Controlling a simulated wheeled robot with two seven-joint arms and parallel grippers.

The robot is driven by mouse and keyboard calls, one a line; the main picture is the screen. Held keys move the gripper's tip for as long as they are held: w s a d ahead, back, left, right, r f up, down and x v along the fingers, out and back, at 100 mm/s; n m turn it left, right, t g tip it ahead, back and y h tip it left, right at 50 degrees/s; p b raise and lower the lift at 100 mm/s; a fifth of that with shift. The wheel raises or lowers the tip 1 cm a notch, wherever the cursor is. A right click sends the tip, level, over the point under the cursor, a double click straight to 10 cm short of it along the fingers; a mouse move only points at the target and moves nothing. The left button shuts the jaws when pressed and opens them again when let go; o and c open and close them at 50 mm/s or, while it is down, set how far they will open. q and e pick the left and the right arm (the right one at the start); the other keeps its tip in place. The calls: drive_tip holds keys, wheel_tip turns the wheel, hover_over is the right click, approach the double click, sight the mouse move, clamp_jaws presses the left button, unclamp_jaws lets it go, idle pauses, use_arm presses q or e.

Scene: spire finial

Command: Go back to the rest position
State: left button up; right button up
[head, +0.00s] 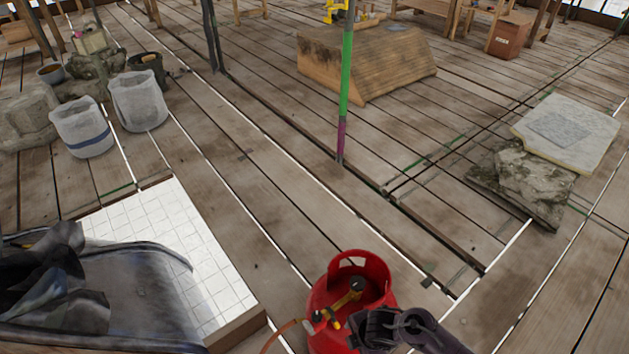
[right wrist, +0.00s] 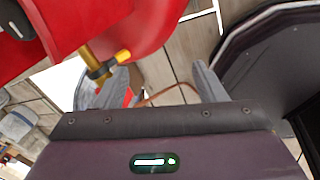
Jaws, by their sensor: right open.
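My right gripper (head: 372,322) is in the bottom middle of the head view, its dark body overlapping the right side of a red gas cylinder (head: 384,268). In the right wrist view, the two grey fingers of my right gripper (right wrist: 160,80) are spread apart with nothing held between them. The red cylinder (right wrist: 150,22) fills the upper left there. Its brass and yellow valve (right wrist: 101,66) is close by the left finger; I cannot tell whether they touch. My left gripper is in neither view.
A dark-rimmed tub-like thing (head: 150,300) with crumpled black material is at lower left, beside a white tiled panel (head: 190,240). Stone slabs (head: 569,130) lie at right. A green and purple pole (head: 346,75) stands centrally before a wooden block (head: 375,60). Plank floor between is mostly clear.

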drive_tip(key=s+d+f+m+p, duration=0.2)
drive_tip(key=s+d+f+m, duration=0.2)
drive_tip(key=f+m, duration=0.4)
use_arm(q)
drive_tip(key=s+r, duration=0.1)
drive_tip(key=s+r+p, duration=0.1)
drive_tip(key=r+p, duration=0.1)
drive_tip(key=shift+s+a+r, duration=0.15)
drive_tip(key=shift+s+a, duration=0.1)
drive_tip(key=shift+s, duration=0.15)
use_arm(e)
drive_tip(key=s+d+f+m, duration=0.2)
drive_tip(key=s+f+m, duration=0.1)
drive_tip(key=s, duration=0.5)
drive_tip(key=s+d+f+m+g+h, duration=0.1)
drive_tip(key=s+d+f+m, duration=0.2)
drive_tip(key=s, duration=0.6)
drive_tip(key=s+d+f+m, duration=0.3)
drive_tip(key=s+f+m, duration=0.2)
drive_tip(key=s, duration=0.3)
drive_tip(key=shift+s+d+f+m+h, duration=0.2)
drive_tip(key=shift+s+d+m+h, duration=0.1)
drive_tip(key=shift+m+h, duration=0.1)
